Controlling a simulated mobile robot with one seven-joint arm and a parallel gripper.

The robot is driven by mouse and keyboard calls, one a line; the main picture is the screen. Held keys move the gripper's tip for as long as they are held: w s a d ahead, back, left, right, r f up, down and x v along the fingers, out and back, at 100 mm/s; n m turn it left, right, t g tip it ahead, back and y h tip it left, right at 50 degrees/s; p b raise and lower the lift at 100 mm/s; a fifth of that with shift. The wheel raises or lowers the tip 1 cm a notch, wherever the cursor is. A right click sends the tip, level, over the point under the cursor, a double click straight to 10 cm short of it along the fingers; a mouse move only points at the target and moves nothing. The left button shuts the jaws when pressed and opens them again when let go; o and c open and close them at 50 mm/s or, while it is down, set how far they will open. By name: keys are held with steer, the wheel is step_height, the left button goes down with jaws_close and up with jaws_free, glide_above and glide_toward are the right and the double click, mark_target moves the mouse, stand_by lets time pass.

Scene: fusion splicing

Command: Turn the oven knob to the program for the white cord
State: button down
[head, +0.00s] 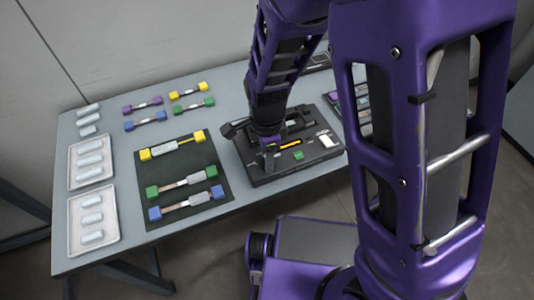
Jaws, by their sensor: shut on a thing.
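The black splicing unit (262,179), which seems to carry the oven, sits near the right part of the table. Its top shows a yellow strip (291,143), a small green patch (299,156) and a white block (326,140). My gripper (269,150) points down at the left part of this unit. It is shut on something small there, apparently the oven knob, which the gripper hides. The knob's pointer and program marks cannot be read. I cannot make out a white cord as such; pale sleeves show on the cords on the dark mat (189,163).
The mat holds cords with yellow, green and blue ends. Several coloured-end cords, such as a purple one (128,110), lie behind it. Two white trays (76,245) with pale pieces stand at the left. My arm covers much of the right side.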

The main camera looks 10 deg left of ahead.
stand_by(0.4)
steer(key=shift+c, duration=2.4)
jaws_free()
step_height(320, 180, up, 17)
steer(key=p, duration=0.3)
steer(key=shift+r, duration=0.2)
